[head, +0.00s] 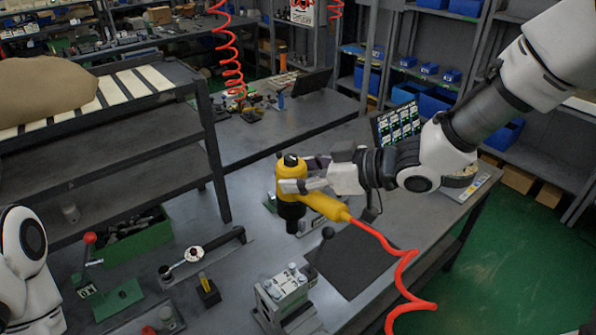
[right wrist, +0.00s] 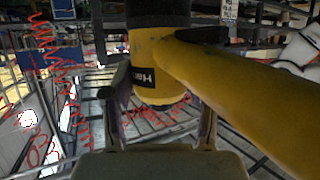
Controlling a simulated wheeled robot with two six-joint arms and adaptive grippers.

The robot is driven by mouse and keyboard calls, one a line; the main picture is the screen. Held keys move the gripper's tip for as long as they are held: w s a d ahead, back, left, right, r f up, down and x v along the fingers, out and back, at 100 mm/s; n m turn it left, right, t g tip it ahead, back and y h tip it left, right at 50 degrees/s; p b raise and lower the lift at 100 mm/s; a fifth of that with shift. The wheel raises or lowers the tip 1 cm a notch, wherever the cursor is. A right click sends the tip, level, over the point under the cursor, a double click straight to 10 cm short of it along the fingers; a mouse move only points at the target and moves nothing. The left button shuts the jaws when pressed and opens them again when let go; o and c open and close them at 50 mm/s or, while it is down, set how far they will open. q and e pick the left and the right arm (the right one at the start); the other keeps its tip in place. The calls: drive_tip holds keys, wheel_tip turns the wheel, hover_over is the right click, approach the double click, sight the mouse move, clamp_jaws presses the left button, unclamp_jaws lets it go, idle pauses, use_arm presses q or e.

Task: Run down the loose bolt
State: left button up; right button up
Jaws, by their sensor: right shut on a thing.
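My right gripper (head: 305,183) is shut on a yellow power driver (head: 328,207) with a black nose pointing down. The driver hangs upright above the bench, behind the valve block and apart from it. In the right wrist view the yellow driver (right wrist: 152,65) sits between the two fingers of my right gripper (right wrist: 160,105). The grey metal valve block (head: 283,294) stands at the front middle of the bench, with several bolts (head: 292,268) on top. I cannot tell for sure which bolt is loose. My left arm shows at the left edge; its gripper is out of view.
A coiled red air hose (head: 405,265) runs from the driver's handle to the lower right. A dark mat (head: 350,262) lies right of the block. A torque wrench (head: 205,255), a green bin (head: 135,243) and a yellow-handled tool (head: 207,288) are to the left.

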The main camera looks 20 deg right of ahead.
use_arm(q)
drive_tip(key=shift+w+a+f+b, duration=0.15)
drive_tip(key=shift+a+f+b, duration=0.05)
drive_tip(key=shift+f+b, duration=0.8)
use_arm(e)
drive_tip(key=shift+w+a+f, duration=0.1)
drive_tip(key=shift+a+f, duration=0.05)
drive_tip(key=shift+f, duration=0.45)
drive_tip(key=shift+w+a+f, duration=0.1)
drive_tip(key=shift+f, duration=0.5)
use_arm(q)
drive_tip(key=shift+d+f+b, duration=0.1)
drive_tip(key=shift+f+b, duration=0.2)
drive_tip(key=shift+b, duration=0.15)
use_arm(e)
drive_tip(key=shift+s+d+f, duration=0.15)
drive_tip(key=shift+d+f, duration=0.05)
drive_tip(key=shift+f, duration=0.4)
use_arm(q)
drive_tip(key=shift+r+p, duration=0.45)
use_arm(e)
drive_tip(key=shift+f, duration=0.6)
drive_tip(key=shift+w+f+p, duration=0.2)
drive_tip(key=shift+f+p, duration=0.15)
drive_tip(key=shift+f, duration=0.7)
use_arm(q)
drive_tip(key=shift+r, duration=0.25)
use_arm(e)
drive_tip(key=shift+d, duration=0.1)
